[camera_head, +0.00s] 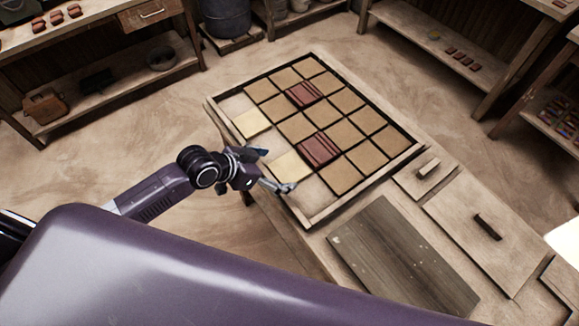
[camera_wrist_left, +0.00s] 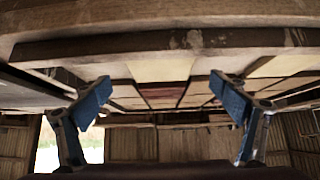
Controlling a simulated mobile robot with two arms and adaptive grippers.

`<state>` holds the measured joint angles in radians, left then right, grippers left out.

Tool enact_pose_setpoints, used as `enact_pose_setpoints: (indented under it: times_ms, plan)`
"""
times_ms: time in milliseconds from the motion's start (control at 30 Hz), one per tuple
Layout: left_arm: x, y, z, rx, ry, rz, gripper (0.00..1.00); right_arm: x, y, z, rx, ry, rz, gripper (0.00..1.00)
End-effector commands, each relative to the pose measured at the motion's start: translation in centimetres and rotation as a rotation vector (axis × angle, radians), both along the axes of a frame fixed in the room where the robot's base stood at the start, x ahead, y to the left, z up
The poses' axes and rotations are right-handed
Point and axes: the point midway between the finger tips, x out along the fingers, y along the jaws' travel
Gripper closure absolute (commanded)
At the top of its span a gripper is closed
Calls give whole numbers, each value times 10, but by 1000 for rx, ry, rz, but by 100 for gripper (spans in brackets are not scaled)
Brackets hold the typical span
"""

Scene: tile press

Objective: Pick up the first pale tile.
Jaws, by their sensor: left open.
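A shallow wooden tray (camera_head: 408,157) holds a grid of tan tiles (camera_head: 346,100) and two dark red striped tiles (camera_head: 318,149). Two pale cream tiles lie along its near-left side: one farther back (camera_head: 251,123) and one nearer (camera_head: 290,166). My left gripper (camera_head: 275,170) is at the tray's near-left edge, beside the nearer pale tile, fingers open and empty. In the left wrist view, which looks upside down, the open fingers (camera_wrist_left: 163,98) frame a pale tile (camera_wrist_left: 160,69) beyond the tray's rim (camera_wrist_left: 160,43). I cannot tell whether they touch anything. My right gripper is not in view.
Bare cells lie along the tray's near-left side. Right of the tray on the table are a dark wooden board (camera_head: 400,255), a panel with a dark handle (camera_head: 487,227) and a smaller handled block (camera_head: 428,170). Shelves (camera_head: 110,80) stand around the room.

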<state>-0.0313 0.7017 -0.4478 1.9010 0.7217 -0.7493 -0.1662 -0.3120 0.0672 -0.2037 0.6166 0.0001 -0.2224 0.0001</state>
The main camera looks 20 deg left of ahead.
Motion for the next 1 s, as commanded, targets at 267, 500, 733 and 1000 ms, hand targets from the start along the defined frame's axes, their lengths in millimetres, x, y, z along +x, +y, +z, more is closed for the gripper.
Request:
enact_pose_setpoints:
  times_ms: [267,500,733,1000]
  plan:
    - [19,-13,-21,-2,0,1,10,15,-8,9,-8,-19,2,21]
    - [21,-14,-24,-1,-1,0,10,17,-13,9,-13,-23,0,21]
    - [20,-14,-24,-1,-1,0,28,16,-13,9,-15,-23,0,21]
    - [21,-14,-24,1,0,1,57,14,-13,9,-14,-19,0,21]
